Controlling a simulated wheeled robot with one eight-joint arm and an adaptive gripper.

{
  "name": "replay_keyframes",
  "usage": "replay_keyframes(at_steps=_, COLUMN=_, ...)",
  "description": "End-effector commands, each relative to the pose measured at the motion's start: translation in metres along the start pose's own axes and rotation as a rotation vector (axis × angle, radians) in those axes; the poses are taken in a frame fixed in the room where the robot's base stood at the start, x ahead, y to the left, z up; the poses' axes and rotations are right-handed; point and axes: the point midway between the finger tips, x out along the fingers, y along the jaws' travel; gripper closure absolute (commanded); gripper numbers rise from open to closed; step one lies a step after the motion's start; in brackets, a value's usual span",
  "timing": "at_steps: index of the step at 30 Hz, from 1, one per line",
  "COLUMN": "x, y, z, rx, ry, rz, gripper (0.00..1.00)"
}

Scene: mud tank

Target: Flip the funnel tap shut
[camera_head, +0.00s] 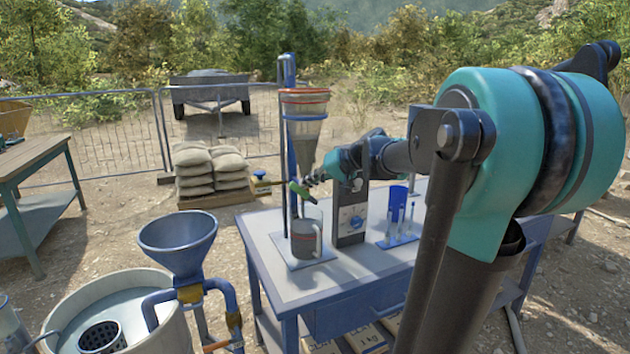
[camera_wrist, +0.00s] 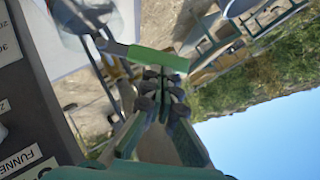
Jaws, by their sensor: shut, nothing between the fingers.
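The tall clear funnel (camera_head: 306,130) with red bands hangs on a blue stand above the bench. Its green tap lever (camera_head: 301,192) is at the lower outlet, slanting down to the right in the head view. In the wrist view the green lever (camera_wrist: 158,58) lies across the view just beyond my fingertips. My gripper (camera_head: 312,179) is shut and empty, right beside the lever; in the wrist view its fingers (camera_wrist: 165,76) point at the lever. I cannot tell whether they touch it. A grey jug (camera_head: 304,240) stands below the outlet.
A blue rack with tubes (camera_head: 399,238) is farther right. The bench front (camera_head: 335,285) is clear.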

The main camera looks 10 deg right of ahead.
Motion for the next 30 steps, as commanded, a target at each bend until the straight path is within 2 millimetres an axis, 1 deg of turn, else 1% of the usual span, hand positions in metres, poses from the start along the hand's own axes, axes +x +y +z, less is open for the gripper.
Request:
replay_keyframes(at_steps=1, x=0.003, y=-0.005, z=0.004, rx=-0.036, ry=-0.003, rz=0.030, gripper=1.00)
replay_keyframes(at_steps=7, x=0.015, y=-0.011, z=0.015, rx=-0.171, ry=-0.002, rz=0.163, gripper=1.00)
replay_keyframes(at_steps=18, x=0.033, y=-0.013, z=0.033, rx=-0.387, ry=-0.001, rz=0.380, gripper=1.00)
replay_keyframes(at_steps=22, x=0.037, y=-0.011, z=0.037, rx=-0.431, ry=-0.001, rz=0.428, gripper=1.00)
replay_keyframes(at_steps=30, x=0.042, y=-0.009, z=0.042, rx=-0.424, ry=0.000, rz=0.425, gripper=1.00)
